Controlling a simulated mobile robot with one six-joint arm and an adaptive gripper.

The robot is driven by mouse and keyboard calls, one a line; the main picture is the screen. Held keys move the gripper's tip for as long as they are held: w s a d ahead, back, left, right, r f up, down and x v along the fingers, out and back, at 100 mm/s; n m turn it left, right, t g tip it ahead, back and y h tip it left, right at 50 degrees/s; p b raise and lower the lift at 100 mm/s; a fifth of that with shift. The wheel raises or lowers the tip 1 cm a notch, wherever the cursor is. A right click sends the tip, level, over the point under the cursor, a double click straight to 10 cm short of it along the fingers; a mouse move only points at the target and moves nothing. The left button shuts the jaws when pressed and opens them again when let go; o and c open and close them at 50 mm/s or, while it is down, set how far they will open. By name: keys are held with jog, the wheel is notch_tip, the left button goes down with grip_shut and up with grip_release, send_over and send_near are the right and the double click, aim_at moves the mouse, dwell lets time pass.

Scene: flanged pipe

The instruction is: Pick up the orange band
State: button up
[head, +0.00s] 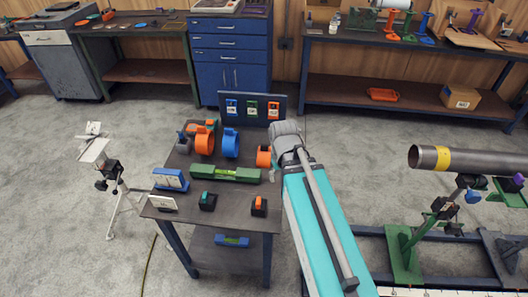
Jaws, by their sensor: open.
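A large orange ring-shaped band (204,141) stands upright on the small dark table (232,203), towards its back left. A similar blue band (231,144) stands just to its right. A smaller orange piece (264,157) sits at the table's right edge, close to my arm; I cannot tell whether it is also a band. My arm passes along the right side of the table, but I cannot make out its gripper in the head view.
A green level (225,174), a blue box (171,179) and small tools share the table. A panel with coloured cards (252,108) stands behind. A steel pipe with a yellow stripe (470,160) is at right; a tripod (115,175) is at left.

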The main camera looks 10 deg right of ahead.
aim_at(264, 145)
jog(key=w+n, duration=1.3)
jog(key=w, duration=1.4)
jog(key=shift+r+n+p, duration=0.3)
jog(key=shift+p, duration=0.05)
jog(key=shift+w+f, duration=0.1)
notch_tip(264, 145, down, 8)
jog(key=b, duration=0.8)
jog(key=shift+f+b, duration=0.2)
jog(key=shift+b, duration=0.15)
jog(key=shift+f, duration=0.15)
jog(key=shift+w+f+b, duration=0.1)
jog(key=shift+f+b, duration=2.35)
jog(key=shift+b, duration=0.15)
grip_shut()
